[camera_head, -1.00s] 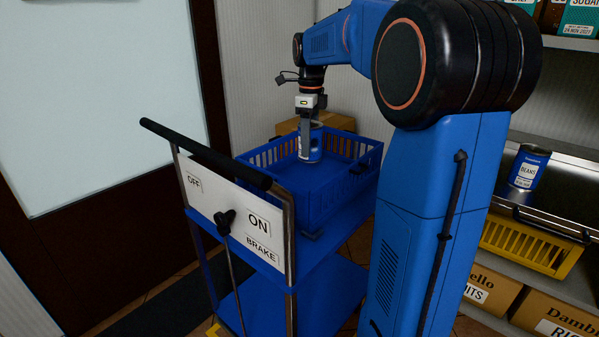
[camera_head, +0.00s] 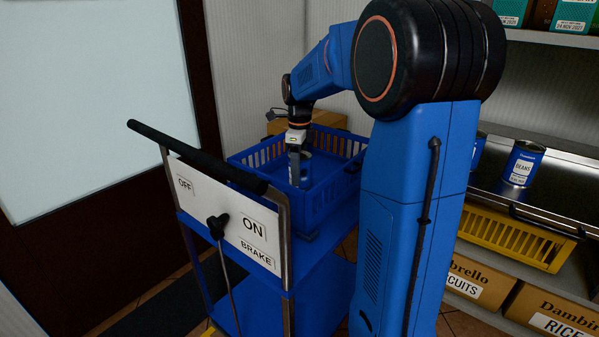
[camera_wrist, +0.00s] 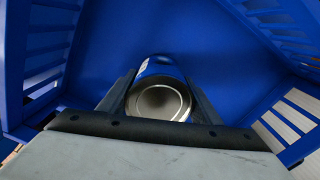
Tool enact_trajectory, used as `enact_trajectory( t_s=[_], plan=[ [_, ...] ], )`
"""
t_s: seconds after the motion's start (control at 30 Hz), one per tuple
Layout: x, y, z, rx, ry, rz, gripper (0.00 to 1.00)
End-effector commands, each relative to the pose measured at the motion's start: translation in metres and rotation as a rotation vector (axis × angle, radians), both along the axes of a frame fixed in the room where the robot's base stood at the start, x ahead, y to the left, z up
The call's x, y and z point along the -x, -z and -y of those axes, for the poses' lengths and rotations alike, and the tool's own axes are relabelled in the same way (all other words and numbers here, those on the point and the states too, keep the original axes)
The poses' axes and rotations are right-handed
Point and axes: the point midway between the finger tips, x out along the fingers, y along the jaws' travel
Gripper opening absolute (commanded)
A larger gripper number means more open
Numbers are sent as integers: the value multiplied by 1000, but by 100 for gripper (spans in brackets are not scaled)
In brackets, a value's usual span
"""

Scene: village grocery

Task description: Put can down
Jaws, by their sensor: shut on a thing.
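My gripper (camera_head: 297,165) points down inside the blue crate (camera_head: 323,201), which stands on top of the blue trolley. It is shut on a can (camera_wrist: 158,100), which shows between the two fingers in the wrist view with its bare metal end towards the camera and a blue side. In the head view the can (camera_head: 306,170) is partly hidden by the gripper and sits low in the crate. I cannot tell whether its base touches the crate floor (camera_wrist: 215,45).
The trolley (camera_head: 318,265) has a black handle (camera_head: 195,155) and an ON/OFF brake panel (camera_head: 225,212). A cardboard box (camera_head: 320,118) is behind the crate. A blue beans can (camera_head: 522,163) stands on the shelf at right, above a yellow crate (camera_head: 515,236). The crate floor around the held can looks clear.

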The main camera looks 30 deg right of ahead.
Motion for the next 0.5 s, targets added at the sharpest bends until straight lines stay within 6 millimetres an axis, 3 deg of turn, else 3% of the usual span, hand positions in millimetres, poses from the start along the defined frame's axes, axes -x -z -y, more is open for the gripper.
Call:
enact_trajectory(
  t_s=[0.43,0.47,0.5],
  plan=[
    [0,8,0,0,0,0,20],
    [0,8,0,0,0,0,62],
    [0,8,0,0,0,0,72]
  ],
)
